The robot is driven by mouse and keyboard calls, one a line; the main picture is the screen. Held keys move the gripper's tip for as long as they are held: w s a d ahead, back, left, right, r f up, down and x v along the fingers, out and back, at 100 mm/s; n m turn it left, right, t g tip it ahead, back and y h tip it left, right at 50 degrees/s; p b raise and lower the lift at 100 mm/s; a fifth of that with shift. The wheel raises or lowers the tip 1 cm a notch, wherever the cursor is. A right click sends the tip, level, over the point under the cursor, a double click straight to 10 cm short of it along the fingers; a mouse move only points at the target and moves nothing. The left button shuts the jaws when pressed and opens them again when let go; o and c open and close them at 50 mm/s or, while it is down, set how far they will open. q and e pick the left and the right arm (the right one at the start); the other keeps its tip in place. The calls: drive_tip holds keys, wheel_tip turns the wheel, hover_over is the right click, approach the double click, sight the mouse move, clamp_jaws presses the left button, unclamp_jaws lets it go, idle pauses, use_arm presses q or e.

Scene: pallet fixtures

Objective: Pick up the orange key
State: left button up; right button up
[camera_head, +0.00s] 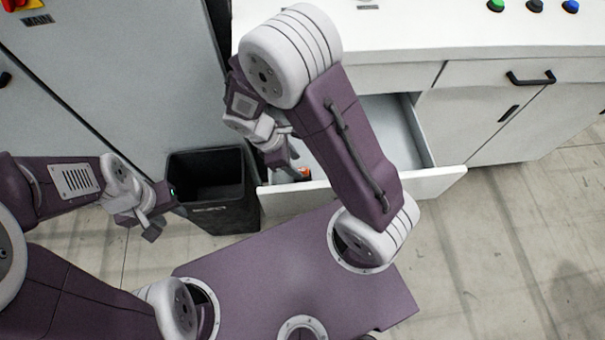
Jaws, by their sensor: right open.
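A small orange object (305,174), likely the orange key, shows at the front of an open white drawer (440,181). It is partly hidden, so its full shape does not show. My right gripper (290,171) points down into the drawer, just left of the orange object. It is open, and I cannot tell whether it touches the object. My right arm covers much of the drawer. My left gripper (150,226) hangs at the left, in front of a black bin and away from the drawer. I cannot tell whether its jaws are open or shut.
The black bin (243,200) stands left of the drawer. A white counter (420,35) with green, black and blue buttons is above the drawer. A closed cabinet with a black handle (531,79) is at right. Grey cabinets (120,70) stand at left. The floor at right is clear.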

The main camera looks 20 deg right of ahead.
sight(302, 170)
drive_tip(key=b+x, duration=0.1)
drive_tip(key=x, duration=0.3)
drive_tip(key=shift+s+d+f, duration=0.15)
drive_tip(key=shift+s+d, duration=0.05)
drive_tip(key=shift+d, duration=0.05)
drive_tip(key=shift+w+d+f, duration=0.1)
drive_tip(key=shift+d+f, duration=0.05)
drive_tip(key=shift+f, duration=0.15)
drive_tip(key=shift+c, duration=1.3)
clamp_jaws()
drive_tip(key=shift+r, duration=0.15)
wheel_tip(302, 170, up, 10)
drive_tip(key=shift+f+p, duration=0.1)
drive_tip(key=shift+p, duration=1.15)
